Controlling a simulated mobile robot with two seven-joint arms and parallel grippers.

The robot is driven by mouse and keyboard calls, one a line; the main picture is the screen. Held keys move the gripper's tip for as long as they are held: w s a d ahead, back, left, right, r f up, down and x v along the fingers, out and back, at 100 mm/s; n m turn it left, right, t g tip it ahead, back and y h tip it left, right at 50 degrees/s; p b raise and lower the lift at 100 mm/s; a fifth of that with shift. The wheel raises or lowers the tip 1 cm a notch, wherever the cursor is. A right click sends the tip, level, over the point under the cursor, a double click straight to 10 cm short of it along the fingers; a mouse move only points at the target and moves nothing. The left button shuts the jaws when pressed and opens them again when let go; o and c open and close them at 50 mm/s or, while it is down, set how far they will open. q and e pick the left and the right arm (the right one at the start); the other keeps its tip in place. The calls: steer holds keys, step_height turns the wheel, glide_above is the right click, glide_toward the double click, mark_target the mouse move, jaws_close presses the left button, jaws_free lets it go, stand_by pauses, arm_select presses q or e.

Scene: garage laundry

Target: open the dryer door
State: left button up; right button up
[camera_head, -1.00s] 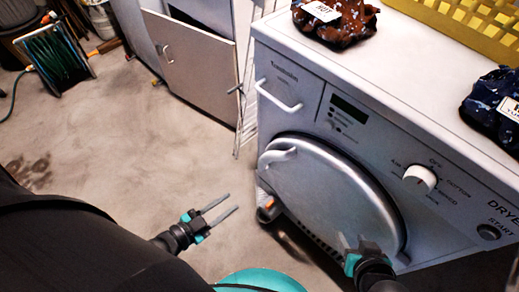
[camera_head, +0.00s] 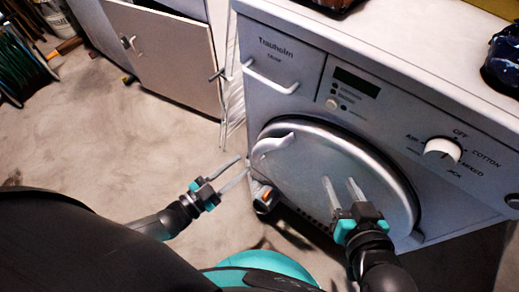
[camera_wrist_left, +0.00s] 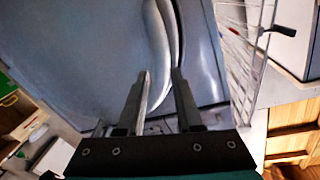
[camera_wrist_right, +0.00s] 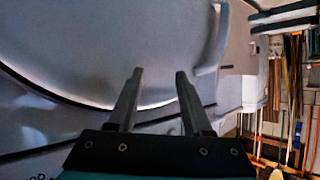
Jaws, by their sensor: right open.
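The dryer (camera_head: 290,45) has a round silver door (camera_head: 310,185) that sits closed in its front panel. A curved handle (camera_head: 272,145) is at the door's upper left edge. My left gripper (camera_head: 240,166) is open and empty, just left of the door, below the handle. In the left wrist view its fingers (camera_wrist_left: 163,72) point at the curved door rim (camera_wrist_left: 158,30); whether they touch it I cannot tell. My right gripper (camera_head: 340,182) is open and empty in front of the door's face. The right wrist view shows its spread fingers (camera_wrist_right: 160,72) before the door (camera_wrist_right: 110,45).
A drawer pull (camera_head: 270,82) and a control knob (camera_head: 442,151) stick out above the door. A white wire rack (camera_head: 232,105) and a grey cabinet (camera_head: 165,50) stand to the left. The floor (camera_head: 110,140) in front of the cabinet is clear.

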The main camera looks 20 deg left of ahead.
mark_target(257, 152)
arm_select(q)
steer(key=b+x, duration=0.1)
steer(key=x, duration=0.3)
steer(key=shift+w+d, duration=0.2)
steer(key=shift+w, duration=0.15)
steer(key=shift+b+x, duration=0.55)
steer(key=shift+x, duration=0.6)
steer(key=shift+w+d, duration=0.25)
steer(key=shift+w, duration=0.25)
arm_select(e)
steer(key=shift+s+a+r+m+t+y, duration=0.25)
steer(key=shift+a+r+t+y, duration=0.4)
steer(key=shift+t, duration=0.55)
steer(key=shift+s+a+r+m+t+y, duration=0.2)
steer(key=shift+a+r+t+y, duration=0.15)
steer(key=shift+a+r+t, duration=0.55)
steer(key=shift+f+t, duration=0.15)
steer(key=shift+t, duration=0.15)
arm_select(q)
jaws_close()
